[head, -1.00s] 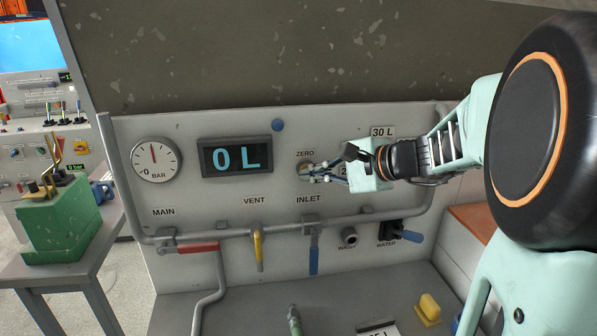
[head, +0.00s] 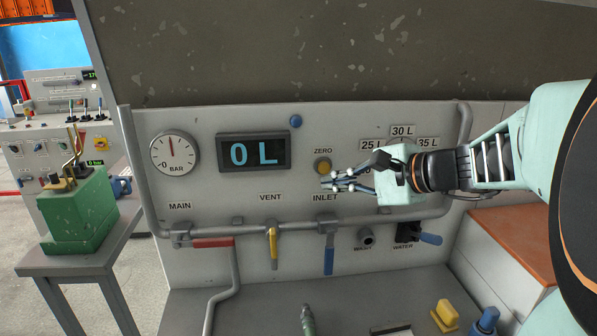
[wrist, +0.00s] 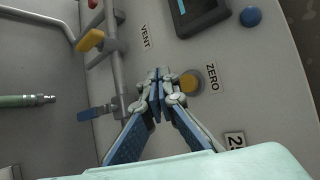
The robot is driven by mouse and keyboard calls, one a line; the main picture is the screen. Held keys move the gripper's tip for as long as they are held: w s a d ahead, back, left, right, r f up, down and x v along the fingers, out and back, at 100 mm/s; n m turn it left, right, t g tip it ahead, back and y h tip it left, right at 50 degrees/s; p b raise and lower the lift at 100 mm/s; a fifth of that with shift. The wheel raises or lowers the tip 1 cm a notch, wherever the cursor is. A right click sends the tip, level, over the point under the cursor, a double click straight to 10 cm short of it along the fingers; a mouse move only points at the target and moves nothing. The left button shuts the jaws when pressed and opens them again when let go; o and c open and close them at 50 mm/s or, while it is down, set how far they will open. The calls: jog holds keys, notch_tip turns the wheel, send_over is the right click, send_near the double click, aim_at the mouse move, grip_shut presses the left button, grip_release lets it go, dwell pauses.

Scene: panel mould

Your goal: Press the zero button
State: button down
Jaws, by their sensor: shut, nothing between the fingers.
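The zero button (head: 323,167) is a round yellow button in a grey ring on the panel, below the ZERO label. It also shows in the wrist view (wrist: 189,82), just right of the fingertips. My gripper (head: 326,183) is shut and empty, with its fingertips just below the button in the head view. In the wrist view the closed fingertips (wrist: 159,76) lie beside the button, toward the INLET side. I cannot tell how far they are from the panel. The display (head: 254,152) reads 0 L.
A pressure gauge (head: 175,152) and a blue knob (head: 296,121) are on the panel. A pipe with red (head: 213,242), yellow (head: 273,247) and blue (head: 329,255) valve handles runs below. A green box (head: 78,215) stands on a side table at left.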

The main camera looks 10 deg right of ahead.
jog(key=shift+s+r, duration=0.1)
jog(key=shift+s, duration=0.95)
